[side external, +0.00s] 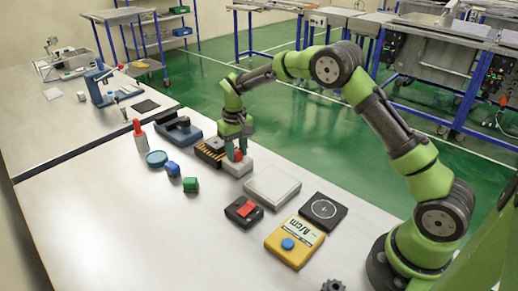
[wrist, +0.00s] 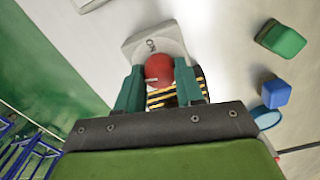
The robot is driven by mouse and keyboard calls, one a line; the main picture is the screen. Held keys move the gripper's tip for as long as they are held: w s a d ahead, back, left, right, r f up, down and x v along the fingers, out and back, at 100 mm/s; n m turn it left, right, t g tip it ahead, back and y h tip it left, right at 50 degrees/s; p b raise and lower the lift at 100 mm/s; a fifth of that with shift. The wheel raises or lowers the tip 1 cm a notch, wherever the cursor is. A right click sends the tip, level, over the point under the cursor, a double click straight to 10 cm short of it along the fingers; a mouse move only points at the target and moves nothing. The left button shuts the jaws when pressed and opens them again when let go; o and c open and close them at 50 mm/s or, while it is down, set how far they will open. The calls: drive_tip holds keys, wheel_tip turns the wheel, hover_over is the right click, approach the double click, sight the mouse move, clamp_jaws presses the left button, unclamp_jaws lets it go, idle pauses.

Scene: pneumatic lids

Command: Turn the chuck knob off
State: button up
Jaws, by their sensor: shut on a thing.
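The chuck knob (wrist: 158,68) is a red round knob on a pale grey box (wrist: 150,40). A small dark mark that looks like "ON" shows on the box beyond the knob in the wrist view. A short light line lies on the knob's near side. My gripper (wrist: 160,72) has its two green fingers on either side of the knob and is shut on it. In the side view my gripper (side external: 237,143) points down at the box (side external: 239,168), and only a little of the red knob (side external: 238,156) shows between the fingers.
A dark block with yellow stripes (side external: 210,150) stands close to the left of the box. A white flat box (side external: 272,186) is to the right. A green block (side external: 191,184), a blue block (side external: 172,169) and a blue disc (side external: 157,158) lie nearby. The table's front left is clear.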

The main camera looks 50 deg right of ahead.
sight(237, 152)
drive_tip(key=shift+r+n, duration=0.1)
drive_tip(key=shift+n, duration=1)
drive_tip(key=o, duration=1)
drive_tip(key=shift+o, duration=0.2)
wheel_tip(237, 152, up, 17)
